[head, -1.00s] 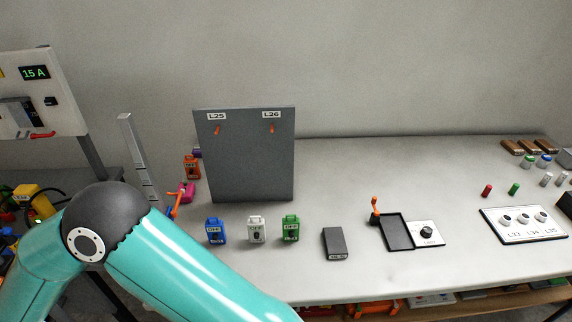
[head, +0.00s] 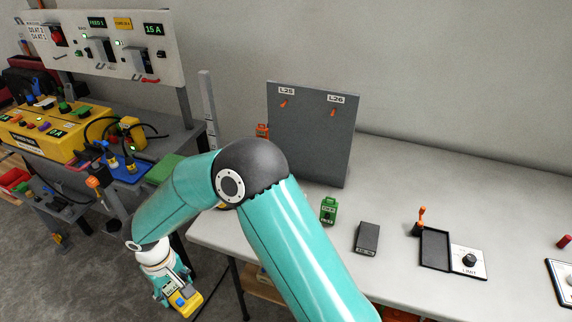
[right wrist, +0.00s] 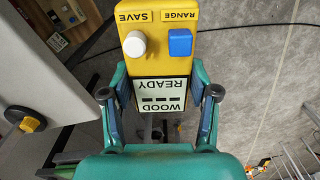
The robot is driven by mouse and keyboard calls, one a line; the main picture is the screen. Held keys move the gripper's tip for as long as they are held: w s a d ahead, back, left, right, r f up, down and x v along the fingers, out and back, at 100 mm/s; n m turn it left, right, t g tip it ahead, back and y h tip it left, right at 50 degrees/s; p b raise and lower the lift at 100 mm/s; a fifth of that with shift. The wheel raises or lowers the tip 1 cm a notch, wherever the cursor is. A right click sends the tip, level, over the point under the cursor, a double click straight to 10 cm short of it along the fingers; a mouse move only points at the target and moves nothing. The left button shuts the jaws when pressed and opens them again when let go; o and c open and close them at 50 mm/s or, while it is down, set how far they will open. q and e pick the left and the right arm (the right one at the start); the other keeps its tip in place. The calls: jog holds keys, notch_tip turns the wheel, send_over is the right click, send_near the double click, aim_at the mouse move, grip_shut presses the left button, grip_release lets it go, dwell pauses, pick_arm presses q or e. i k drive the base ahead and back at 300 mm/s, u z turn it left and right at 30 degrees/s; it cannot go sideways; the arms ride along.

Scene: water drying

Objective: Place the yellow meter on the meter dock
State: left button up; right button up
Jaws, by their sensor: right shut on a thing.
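The yellow meter (head: 186,303) is in my right gripper (head: 173,289), low over the floor at the left of the table in the head view. In the right wrist view the meter (right wrist: 160,50) sits between both fingers of the gripper (right wrist: 162,94), with its white knob, blue button and a screen reading READY and WOOD showing upside down. No label marks a meter dock. A shallow, empty black tray (head: 435,250) lies on the table beside a white plate with a black knob (head: 469,260). My left gripper is not in view.
A grey upright panel (head: 312,135) stands on the table, with a green lock box (head: 328,211) and a dark grey block (head: 367,238) in front. An orange-topped post (head: 421,220) stands by the tray. A yellow bench unit (head: 60,125) stands at left. My right arm crosses the table's front.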

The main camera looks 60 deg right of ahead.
aim_at(435, 248)
jog(key=k, duration=1.2)
